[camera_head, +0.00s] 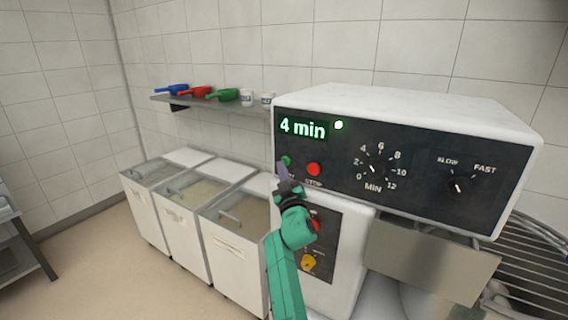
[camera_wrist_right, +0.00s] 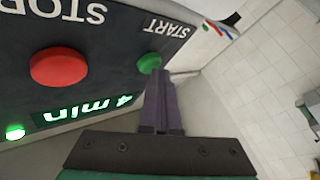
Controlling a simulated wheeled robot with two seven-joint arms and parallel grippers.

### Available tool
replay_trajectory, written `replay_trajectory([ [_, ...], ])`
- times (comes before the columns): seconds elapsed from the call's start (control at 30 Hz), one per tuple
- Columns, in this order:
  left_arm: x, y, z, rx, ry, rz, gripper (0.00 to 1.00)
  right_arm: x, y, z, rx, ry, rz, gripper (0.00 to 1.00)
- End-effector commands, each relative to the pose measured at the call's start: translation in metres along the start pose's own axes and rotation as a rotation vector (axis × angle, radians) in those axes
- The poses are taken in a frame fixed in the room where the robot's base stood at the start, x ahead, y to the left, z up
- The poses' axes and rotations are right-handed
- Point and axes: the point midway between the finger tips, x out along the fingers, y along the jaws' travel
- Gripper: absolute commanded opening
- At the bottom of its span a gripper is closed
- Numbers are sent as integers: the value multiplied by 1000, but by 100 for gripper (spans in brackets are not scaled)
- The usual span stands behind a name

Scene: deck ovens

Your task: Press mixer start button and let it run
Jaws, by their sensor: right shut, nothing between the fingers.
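The mixer (camera_head: 400,100) is a white housing with a dark control panel on the right of the head view. Its display (camera_head: 303,128) reads "4 min" beside a lit green lamp (camera_head: 339,125). The green start button (camera_head: 287,160) sits left of the red stop button (camera_head: 314,169). My right gripper (camera_head: 283,172) is shut and empty, with its tips at the start button. In the right wrist view the shut fingers (camera_wrist_right: 160,88) reach up to the green button (camera_wrist_right: 150,63); I cannot tell whether they touch it. The left gripper is not in view.
A timer dial (camera_head: 376,168) and a slow/fast knob (camera_head: 458,186) sit right on the panel. A lower panel has a yellow knob (camera_head: 308,262). White ingredient bins (camera_head: 228,258) stand left. A shelf (camera_head: 200,102) holds coloured scoops and cups. A wire guard (camera_head: 535,262) is at right.

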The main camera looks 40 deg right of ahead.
Motion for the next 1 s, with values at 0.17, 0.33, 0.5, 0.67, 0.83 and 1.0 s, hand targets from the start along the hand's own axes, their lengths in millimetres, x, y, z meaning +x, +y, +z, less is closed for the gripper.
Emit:
replay_trajectory([
  [0.17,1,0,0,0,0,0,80,-8,-6,-4,0,0,0,0],
  [0.33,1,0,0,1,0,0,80,-11,-8,-7,1,-1,0,0],
  [0.5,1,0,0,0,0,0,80,-10,-8,-7,0,-1,0,0],
  [0.67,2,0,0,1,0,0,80,-17,-14,-11,1,-1,-2,0],
  [0.83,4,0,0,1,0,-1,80,-29,-21,-20,2,-1,0,0],
  [1.0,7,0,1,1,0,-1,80,-42,-31,-28,3,-1,-2,0],
])
